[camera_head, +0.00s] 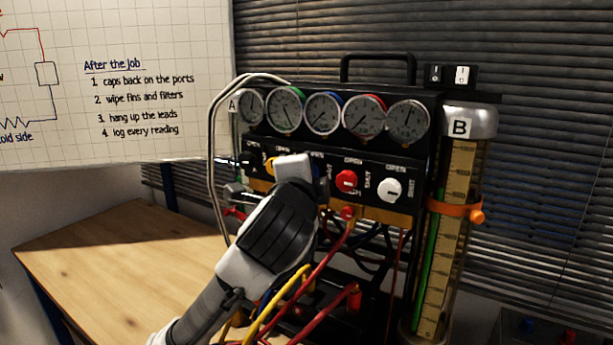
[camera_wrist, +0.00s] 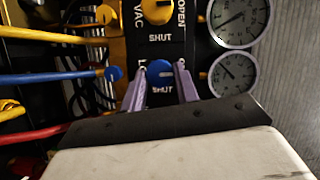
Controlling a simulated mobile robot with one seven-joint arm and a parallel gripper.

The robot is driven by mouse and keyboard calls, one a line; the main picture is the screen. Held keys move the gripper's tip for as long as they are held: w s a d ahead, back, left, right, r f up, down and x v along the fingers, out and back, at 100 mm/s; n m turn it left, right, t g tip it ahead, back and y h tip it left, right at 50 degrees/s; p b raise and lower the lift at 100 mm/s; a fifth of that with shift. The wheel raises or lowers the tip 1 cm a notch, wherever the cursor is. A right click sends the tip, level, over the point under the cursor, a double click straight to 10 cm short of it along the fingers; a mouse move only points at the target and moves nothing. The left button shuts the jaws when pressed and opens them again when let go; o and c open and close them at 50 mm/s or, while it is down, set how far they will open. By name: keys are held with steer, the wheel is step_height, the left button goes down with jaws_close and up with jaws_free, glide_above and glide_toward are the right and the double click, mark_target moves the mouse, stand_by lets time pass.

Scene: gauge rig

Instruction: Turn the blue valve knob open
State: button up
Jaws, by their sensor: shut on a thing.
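The blue valve knob (camera_wrist: 159,69) sits on the black panel in the wrist view, just above a SHUT label. The two purple fingers of my gripper (camera_wrist: 160,76) stand on either side of it, and my gripper is shut on it. A small light mark shows on the knob, but I cannot tell clearly which way it points. In the head view my gripper (camera_head: 300,168) reaches up to the panel from below and covers the blue knob.
A red knob (camera_head: 346,180) and a white knob (camera_head: 390,189) sit to the right on the panel, and a yellow knob (camera_wrist: 157,11) is beside the blue one. Several gauges (camera_head: 323,114) line the top. Red, yellow and blue hoses crowd below. A glass cylinder (camera_head: 447,240) stands at right.

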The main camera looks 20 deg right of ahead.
steer(key=o, duration=1)
steer(key=shift+c, duration=0.2)
steer(key=f+b+v, duration=0.1)
steer(key=b+v, duration=0.2)
steer(key=v, duration=1.1)
steer(key=shift+r, duration=0.4)
steer(key=shift+w, duration=0.1)
